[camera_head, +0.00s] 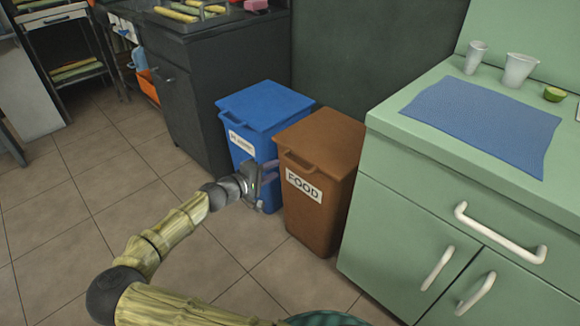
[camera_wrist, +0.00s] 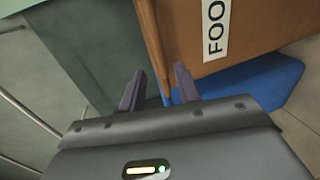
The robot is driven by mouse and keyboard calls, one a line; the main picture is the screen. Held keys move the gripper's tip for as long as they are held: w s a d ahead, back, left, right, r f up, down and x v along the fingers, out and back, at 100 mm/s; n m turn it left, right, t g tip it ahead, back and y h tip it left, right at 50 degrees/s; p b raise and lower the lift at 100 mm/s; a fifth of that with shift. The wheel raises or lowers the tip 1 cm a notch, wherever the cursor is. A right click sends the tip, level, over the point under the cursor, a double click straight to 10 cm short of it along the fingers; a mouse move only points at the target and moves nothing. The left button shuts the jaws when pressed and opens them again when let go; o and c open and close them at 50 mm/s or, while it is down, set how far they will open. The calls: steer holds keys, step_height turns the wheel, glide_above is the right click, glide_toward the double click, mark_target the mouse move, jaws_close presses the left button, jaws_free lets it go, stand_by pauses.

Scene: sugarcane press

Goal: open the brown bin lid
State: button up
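The brown bin (camera_head: 320,214) with a white FOOD label stands between the blue bin and the green cabinet. Its brown lid (camera_head: 325,137) lies shut, with a handle (camera_head: 299,162) on the front edge. In the wrist view my gripper (camera_wrist: 160,82) is open, with two dark fingers apart and nothing held. The brown bin (camera_wrist: 265,25) fills the upper right there, and its lid edge (camera_wrist: 151,40) lies just beyond the fingers. I cannot tell if they touch it.
The blue bin (camera_head: 262,110), lid shut, stands close on the left; it also shows in the wrist view (camera_wrist: 262,86). The green cabinet (camera_head: 430,215) stands close on the right. Tiled floor (camera_head: 110,220) is clear at the left.

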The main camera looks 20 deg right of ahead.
mark_target(290, 160)
steer(key=b+x, duration=0.2)
steer(key=x, duration=0.6)
steer(key=shift+w+d+b, duration=0.1)
steer(key=shift+d+b, duration=0.15)
steer(key=shift+b, duration=0.1)
jaws_close()
